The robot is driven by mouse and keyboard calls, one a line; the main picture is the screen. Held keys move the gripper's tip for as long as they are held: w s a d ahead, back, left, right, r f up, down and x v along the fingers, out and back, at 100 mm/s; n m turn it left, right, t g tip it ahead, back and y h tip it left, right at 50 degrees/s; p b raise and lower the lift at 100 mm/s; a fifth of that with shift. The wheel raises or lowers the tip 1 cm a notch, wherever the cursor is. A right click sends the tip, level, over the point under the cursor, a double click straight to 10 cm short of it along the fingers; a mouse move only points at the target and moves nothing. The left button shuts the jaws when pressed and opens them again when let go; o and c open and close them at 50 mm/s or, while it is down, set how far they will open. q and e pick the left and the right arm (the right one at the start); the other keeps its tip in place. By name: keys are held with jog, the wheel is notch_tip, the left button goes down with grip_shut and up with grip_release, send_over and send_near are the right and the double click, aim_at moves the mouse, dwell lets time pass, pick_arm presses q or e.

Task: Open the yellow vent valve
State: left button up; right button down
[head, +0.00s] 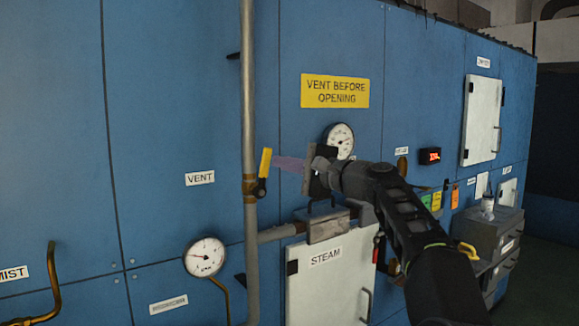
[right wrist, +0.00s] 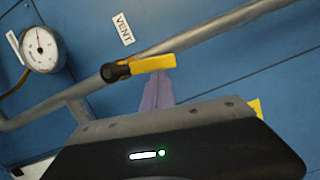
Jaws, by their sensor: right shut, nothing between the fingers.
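The yellow vent valve handle (head: 265,163) sits on the grey vertical pipe (head: 248,110), right of the VENT label (head: 199,178). The handle points up, roughly in line with the pipe. In the right wrist view the handle (right wrist: 153,64) and its dark hub (right wrist: 115,71) show clearly. My right gripper (head: 278,163) comes in from the right, its purplish fingers shut with nothing between them. The fingertips (right wrist: 160,76) are at or very close to the handle's side; I cannot tell whether they touch. My left gripper is not in view.
A gauge (head: 204,257) and a brass pipe are at lower left. The STEAM door (head: 327,285) with its latch box (head: 326,226) lies below my right arm. Another gauge (head: 340,138) is behind the wrist. A grey cabinet (head: 490,240) stands at right.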

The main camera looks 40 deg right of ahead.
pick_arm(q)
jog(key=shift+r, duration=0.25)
pick_arm(e)
jog(key=shift+a+r+n+g, duration=0.25)
jog(key=shift+a+n, duration=0.25)
jog(key=shift+n, duration=0.15)
jog(key=shift+a+r+n+g, duration=0.2)
jog(key=shift+a+n, duration=0.25)
jog(key=shift+n, duration=0.2)
